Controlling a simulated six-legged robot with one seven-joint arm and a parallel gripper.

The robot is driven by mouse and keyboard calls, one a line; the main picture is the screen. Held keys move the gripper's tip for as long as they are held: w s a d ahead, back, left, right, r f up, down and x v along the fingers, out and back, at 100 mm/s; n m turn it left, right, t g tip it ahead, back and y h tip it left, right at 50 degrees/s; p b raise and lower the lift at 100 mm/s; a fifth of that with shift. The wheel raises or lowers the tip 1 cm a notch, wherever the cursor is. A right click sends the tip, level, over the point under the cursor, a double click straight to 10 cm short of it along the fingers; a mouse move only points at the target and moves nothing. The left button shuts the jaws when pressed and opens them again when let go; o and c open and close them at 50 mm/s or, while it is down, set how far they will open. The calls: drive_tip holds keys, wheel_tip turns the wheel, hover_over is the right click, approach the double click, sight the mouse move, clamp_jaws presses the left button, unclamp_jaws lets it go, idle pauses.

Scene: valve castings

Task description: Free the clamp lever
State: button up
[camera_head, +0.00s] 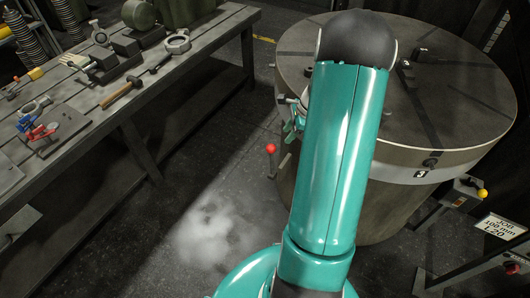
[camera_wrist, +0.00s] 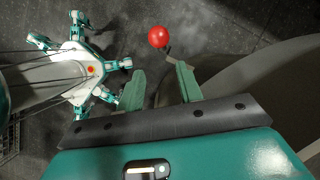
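A lever with a red ball knob (camera_head: 271,148) stands beside the left side of the large round drum; it looks like the clamp lever. In the wrist view the red knob (camera_wrist: 158,36) lies just beyond my fingertips, with a short grey bar beside it. My gripper (camera_wrist: 160,68) is open, its two green fingers apart with nothing between them. The knob and the fingers do not appear to touch. In the head view my arm covers most of the gripper and part of the drum's near side.
The large round drum (camera_head: 455,100) fills the right. A box with a yellow knob (camera_head: 480,193) and a sign (camera_head: 497,227) stand at its lower right. A workbench (camera_head: 90,105) with a hammer (camera_head: 122,93) and several tools runs along the left. The floor between is clear.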

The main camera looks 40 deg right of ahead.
hover_over(272, 163)
drive_tip(key=f, duration=1.3)
drive_tip(key=shift+d+f, duration=0.1)
drive_tip(key=shift+d, duration=0.1)
drive_tip(key=shift+w, duration=0.1)
clamp_jaws()
